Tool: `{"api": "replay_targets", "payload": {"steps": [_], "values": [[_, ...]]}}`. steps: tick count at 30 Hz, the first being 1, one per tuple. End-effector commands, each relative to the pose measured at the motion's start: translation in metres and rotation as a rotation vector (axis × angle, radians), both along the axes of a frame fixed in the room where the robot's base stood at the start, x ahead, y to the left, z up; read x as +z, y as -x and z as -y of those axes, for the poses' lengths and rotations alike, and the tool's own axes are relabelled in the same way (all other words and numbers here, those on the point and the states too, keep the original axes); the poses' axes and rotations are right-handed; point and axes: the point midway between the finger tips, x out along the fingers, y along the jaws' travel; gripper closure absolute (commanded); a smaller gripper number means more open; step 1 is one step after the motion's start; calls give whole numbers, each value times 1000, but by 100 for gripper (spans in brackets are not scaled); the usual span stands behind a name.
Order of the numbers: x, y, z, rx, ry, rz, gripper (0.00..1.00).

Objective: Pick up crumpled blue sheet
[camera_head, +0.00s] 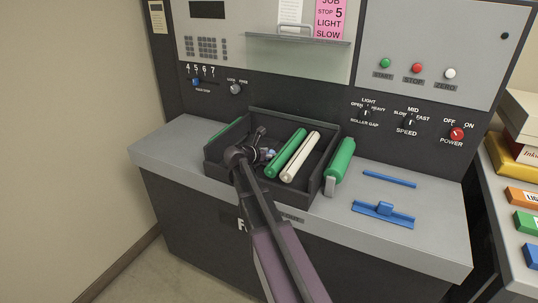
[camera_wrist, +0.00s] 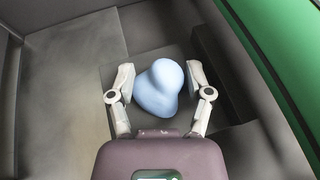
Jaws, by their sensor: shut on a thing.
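The crumpled blue sheet (camera_wrist: 160,88) is a smooth, rounded pale blue lump between my fingers in the wrist view. My gripper (camera_wrist: 161,83) is shut on the sheet, one finger on each side. In the head view my gripper (camera_head: 262,153) is inside the dark tray (camera_head: 237,118), at its left part. The underside of the sheet is hidden, so I cannot tell whether it touches the tray floor.
A green roller (camera_head: 287,153) and a cream roller (camera_head: 301,157) lie in the tray to the right of my gripper. The tray walls stand close around. Another green roller (camera_head: 341,161) and blue tools (camera_head: 383,214) are on the grey counter. The control panel (camera_head: 400,120) rises behind.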

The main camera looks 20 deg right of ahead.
Motion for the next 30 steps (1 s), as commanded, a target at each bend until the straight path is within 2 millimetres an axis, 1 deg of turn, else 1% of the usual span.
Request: {"api": "replay_targets", "payload": {"steps": [8,14,30], "values": [[6,0,0,0,0,0,53],[20,0,-1,1,0,0,53],[75,0,-1,1,0,0,53]]}}
